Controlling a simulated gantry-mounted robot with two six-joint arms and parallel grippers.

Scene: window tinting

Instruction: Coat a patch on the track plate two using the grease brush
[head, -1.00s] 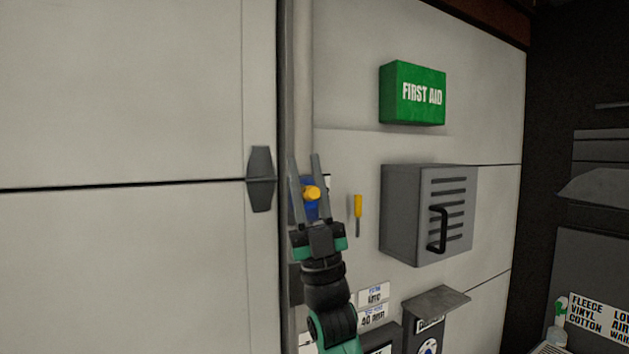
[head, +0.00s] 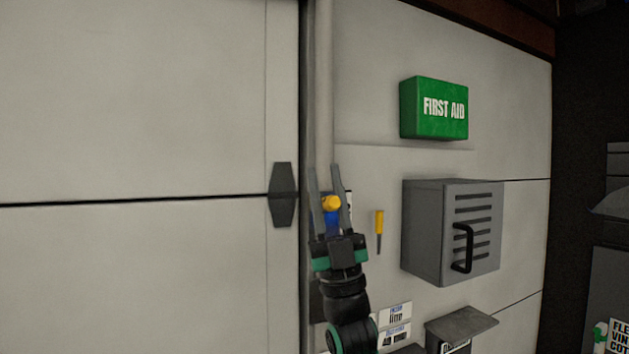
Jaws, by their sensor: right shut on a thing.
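My right gripper (head: 324,170) is raised in front of the wall beside a pale vertical pipe, its fingers pointing up. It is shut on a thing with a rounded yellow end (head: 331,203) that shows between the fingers. I cannot tell whether this is the grease brush, as the rest of it is hidden. Blue shows just below the yellow end; I cannot tell whether it belongs to it. I cannot make out track plate two. My left gripper is not in view.
A yellow-handled tool (head: 379,222) is on the wall right of the gripper. A grey vented box with a black handle (head: 420,235) and a green first aid box (head: 445,107) stick out further right. A large pale panel (head: 130,100) fills the left, with a dark hinge (head: 283,194).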

